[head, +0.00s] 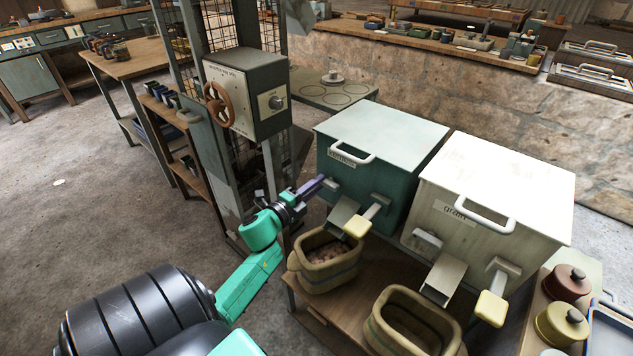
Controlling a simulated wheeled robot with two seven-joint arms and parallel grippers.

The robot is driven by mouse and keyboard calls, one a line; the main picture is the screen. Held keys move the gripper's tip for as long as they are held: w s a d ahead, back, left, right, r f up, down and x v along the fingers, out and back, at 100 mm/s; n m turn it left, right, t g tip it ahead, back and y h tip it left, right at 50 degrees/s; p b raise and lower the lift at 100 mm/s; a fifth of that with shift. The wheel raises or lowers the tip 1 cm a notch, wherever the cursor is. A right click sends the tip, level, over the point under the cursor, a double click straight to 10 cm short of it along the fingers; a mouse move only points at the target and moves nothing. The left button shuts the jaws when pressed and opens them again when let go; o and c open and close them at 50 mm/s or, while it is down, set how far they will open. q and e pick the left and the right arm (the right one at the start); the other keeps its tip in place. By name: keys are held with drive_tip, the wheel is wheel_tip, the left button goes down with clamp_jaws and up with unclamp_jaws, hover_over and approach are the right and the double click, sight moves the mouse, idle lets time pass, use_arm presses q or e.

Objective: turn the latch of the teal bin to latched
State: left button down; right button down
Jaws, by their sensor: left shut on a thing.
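The teal bin (366,188) stands on a wooden bench, left of a cream bin. It has a white lid handle, a chute (343,215) low on its front and a lever with a pale yellow grip (357,227) right of the chute. My left gripper (321,184) reaches the left part of the bin's front, below its label. It is shut at the place where the latch sits. The gripper hides most of the latch, so its exact angle cannot be told. My right gripper is not in view.
The cream bin (490,200), labelled grain, has its own latch (428,239), chute and yellow-gripped lever. Two baskets stand below the chutes; the left basket (326,276) holds some contents.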

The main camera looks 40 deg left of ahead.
use_arm(q)
drive_tip(key=shift+f, duration=0.1)
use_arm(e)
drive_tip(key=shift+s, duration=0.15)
use_arm(q)
drive_tip(key=c, duration=0.8)
unclamp_jaws()
drive_tip(key=shift+s, duration=0.15)
drive_tip(key=s, duration=1.4)
drive_tip(key=shift+s+d+p, duration=0.15)
drive_tip(key=shift+s+p, duration=0.05)
drive_tip(key=shift+p, duration=0.1)
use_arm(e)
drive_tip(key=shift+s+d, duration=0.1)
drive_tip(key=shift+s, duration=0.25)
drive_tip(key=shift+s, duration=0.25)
